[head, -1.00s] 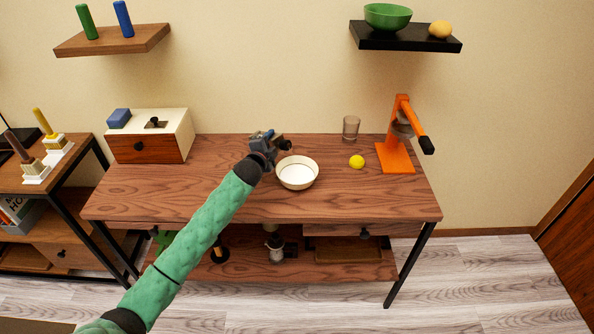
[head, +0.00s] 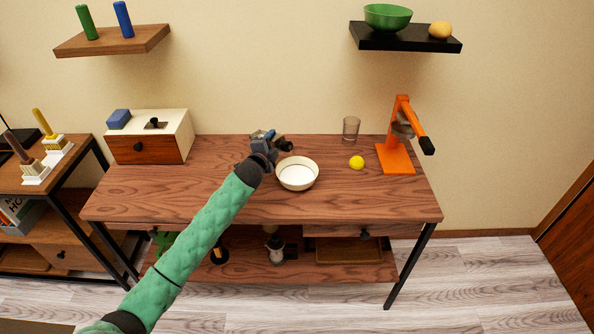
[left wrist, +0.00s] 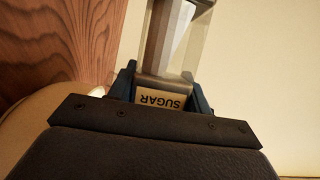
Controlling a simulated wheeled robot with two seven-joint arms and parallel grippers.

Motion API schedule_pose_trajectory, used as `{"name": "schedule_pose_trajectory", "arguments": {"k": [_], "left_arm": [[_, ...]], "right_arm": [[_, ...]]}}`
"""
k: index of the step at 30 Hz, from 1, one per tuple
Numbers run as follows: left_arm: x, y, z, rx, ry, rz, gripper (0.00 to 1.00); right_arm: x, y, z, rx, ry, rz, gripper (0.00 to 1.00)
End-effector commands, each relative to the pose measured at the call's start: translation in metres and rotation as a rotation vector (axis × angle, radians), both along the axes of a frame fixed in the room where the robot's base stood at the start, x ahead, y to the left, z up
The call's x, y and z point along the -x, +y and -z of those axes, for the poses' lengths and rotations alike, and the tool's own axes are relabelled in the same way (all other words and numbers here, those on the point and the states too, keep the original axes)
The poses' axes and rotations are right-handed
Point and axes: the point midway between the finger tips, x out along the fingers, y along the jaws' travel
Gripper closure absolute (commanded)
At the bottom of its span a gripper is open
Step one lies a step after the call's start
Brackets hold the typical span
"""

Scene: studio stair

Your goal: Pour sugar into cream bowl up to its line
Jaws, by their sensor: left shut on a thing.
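The cream bowl (head: 297,187) stands upright on the wooden table, with a pale inside; its line and fill level cannot be made out. My left gripper (head: 271,139) is just behind and left of the bowl, above the table. It is shut on a clear sugar container (left wrist: 178,50) labelled SUGAR. In the left wrist view the label is upside down and the white sugar inside has a slanted surface. A cream curved surface, apparently the bowl (left wrist: 40,125), shows at lower left there. In the head view the container is mostly hidden by the gripper. My right gripper is not in view.
A yellow ball (head: 357,162), a clear glass (head: 351,128) and an orange press (head: 397,158) stand right of the bowl. A white box with a wooden drawer (head: 147,148) is at the table's left. The table front (head: 340,207) is clear.

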Motion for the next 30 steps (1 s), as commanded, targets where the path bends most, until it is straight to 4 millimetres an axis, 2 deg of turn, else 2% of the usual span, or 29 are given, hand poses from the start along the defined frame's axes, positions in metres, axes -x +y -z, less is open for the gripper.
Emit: {"name": "schedule_pose_trajectory", "arguments": {"k": [30], "left_arm": [[0.0033,-0.0042,-0.0054,-0.045,-0.039,0.001,0.81]], "right_arm": [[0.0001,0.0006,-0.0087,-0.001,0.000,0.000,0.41]]}}
